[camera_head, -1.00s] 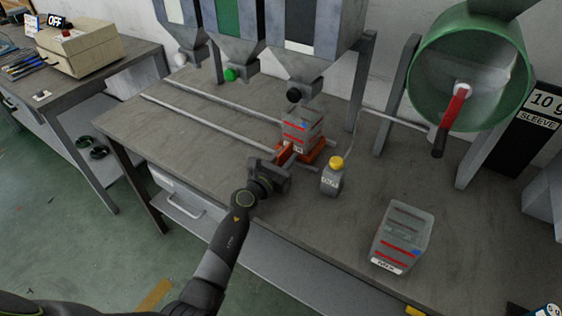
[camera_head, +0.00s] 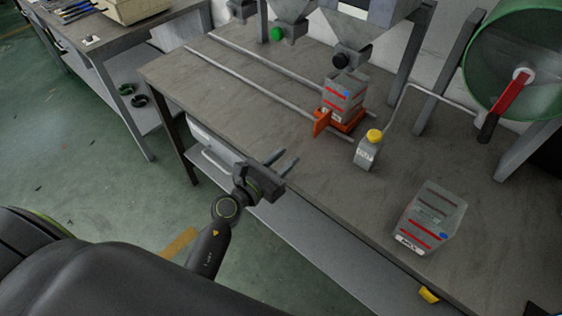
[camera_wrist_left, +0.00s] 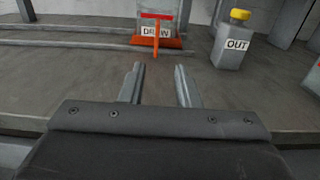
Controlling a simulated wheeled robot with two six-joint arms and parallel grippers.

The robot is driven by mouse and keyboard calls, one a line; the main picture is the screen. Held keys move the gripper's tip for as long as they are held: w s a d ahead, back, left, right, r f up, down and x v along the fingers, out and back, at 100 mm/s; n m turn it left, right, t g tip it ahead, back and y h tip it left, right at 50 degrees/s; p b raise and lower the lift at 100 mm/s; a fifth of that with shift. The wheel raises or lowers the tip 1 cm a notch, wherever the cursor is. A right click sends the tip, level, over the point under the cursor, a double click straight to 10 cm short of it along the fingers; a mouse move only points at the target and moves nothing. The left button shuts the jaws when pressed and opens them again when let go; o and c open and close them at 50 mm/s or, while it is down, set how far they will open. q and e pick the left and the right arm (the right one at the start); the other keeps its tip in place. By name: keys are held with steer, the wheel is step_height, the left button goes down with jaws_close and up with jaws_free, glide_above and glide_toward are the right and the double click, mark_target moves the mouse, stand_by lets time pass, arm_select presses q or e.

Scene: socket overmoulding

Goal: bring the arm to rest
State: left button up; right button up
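My left gripper (camera_head: 284,161) is at the front edge of the grey workbench (camera_head: 232,92), with its two fingers apart and nothing between them. In the left wrist view its fingers (camera_wrist_left: 160,84) point toward the bench, clearly apart. Beyond them stands an orange carriage (camera_head: 346,121) bearing a grey box with red stripes (camera_head: 343,95). The gripper is apart from the carriage. My left arm comes in from the lower left. My right gripper is not in view.
A yellow-capped bottle (camera_head: 368,150) marked OUT stands right of the carriage. A striped container (camera_head: 431,218) sits further right. Two rails (camera_head: 245,77) run along the bench under the hoppers. A green drum (camera_head: 483,75) with a red-handled crank is at the right. The bench's left front is clear.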

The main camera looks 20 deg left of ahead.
arm_select(q)
steer(key=shift+s+a, duration=0.15)
steer(key=shift+s, duration=0.3)
